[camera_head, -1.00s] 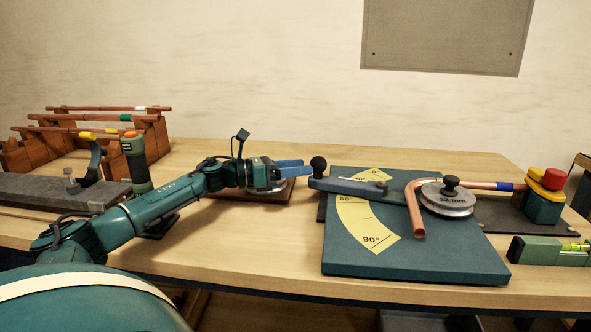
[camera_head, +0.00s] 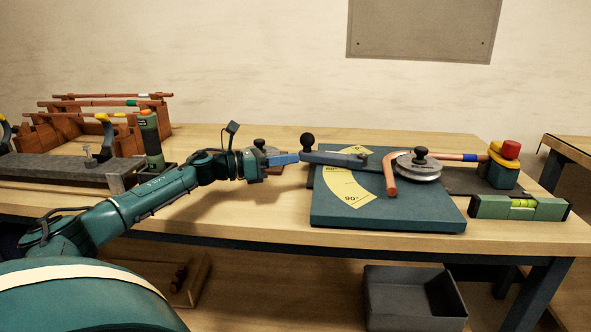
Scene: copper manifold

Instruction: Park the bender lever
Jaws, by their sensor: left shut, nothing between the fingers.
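The bender lever (camera_head: 335,158) is a dark teal bar with a black ball knob (camera_head: 307,141) standing on its left end. It points left across the upper part of the yellow angle scale (camera_head: 346,188), between the 0 and 60° marks. The bender's teal base plate (camera_head: 400,212) lies on the bench. A bent copper tube (camera_head: 391,178) sits by the round grey former (camera_head: 418,168). My left gripper (camera_head: 297,157) is shut and empty, its blue fingers at the lever's left end, below the knob. I cannot tell whether they touch it. My right gripper is out of view.
A green level (camera_head: 519,208) lies at the bench's right front. A clamp with red and yellow caps (camera_head: 503,163) stands behind it. A wooden tube rack (camera_head: 130,135) and a green-and-black cylinder (camera_head: 151,139) are at the left. A grey bin (camera_head: 412,300) sits below the bench.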

